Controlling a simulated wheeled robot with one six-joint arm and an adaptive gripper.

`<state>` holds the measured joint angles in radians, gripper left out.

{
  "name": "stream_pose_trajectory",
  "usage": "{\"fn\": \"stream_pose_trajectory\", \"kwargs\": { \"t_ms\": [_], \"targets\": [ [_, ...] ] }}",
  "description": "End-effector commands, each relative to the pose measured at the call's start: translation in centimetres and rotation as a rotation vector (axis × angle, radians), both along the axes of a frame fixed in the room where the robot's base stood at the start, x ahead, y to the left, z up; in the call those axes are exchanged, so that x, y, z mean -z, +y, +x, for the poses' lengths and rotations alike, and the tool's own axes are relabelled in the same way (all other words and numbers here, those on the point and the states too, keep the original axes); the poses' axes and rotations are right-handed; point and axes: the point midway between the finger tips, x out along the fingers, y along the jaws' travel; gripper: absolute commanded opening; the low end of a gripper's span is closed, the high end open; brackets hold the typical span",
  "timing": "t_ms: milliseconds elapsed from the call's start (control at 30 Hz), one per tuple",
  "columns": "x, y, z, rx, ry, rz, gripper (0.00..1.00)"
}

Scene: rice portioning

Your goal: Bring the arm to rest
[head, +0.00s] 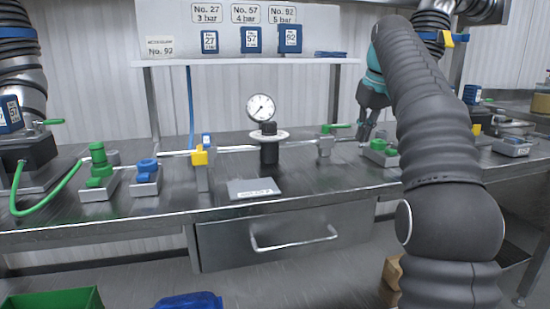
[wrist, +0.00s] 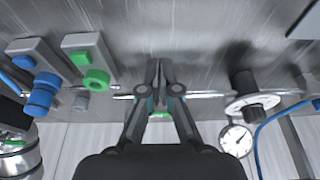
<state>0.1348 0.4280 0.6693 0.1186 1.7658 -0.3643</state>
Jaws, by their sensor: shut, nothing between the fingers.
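My arm reaches down over the right part of the steel bench in the head view. My gripper (head: 366,132) hangs low near the right end of the pipe line. It looks shut and empty. In the wrist view, the closed fingers (wrist: 158,68) meet in the middle of the picture. A pipe runs behind them, and a bit of green shows between the finger links. The head view does not show whether the fingertips touch the pipe or bench.
A pressure gauge (head: 261,108) stands mid-bench, behind a grey plate (head: 253,188). A green valve (head: 98,165) and a blue valve (head: 146,172) stand at left. Numbered blue blocks (head: 251,39) stand on the shelf (head: 240,61). The drawer (head: 285,235) is closed. The front bench edge is partly clear.

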Motion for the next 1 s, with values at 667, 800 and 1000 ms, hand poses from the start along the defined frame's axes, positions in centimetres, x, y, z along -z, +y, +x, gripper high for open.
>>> {"fn": "stream_pose_trajectory", "kwargs": {
  "t_ms": [667, 800, 1000],
  "targets": [
    [0.2, 1.4, -6.1, 0.077, -0.037, 0.002, 0.00],
    [1.3, 2.3, -9.4, 0.106, -0.054, 0.003, 0.00],
    [4.2, 3.4, -15.0, 0.149, -0.085, 0.005, 0.00]
  ]
}}
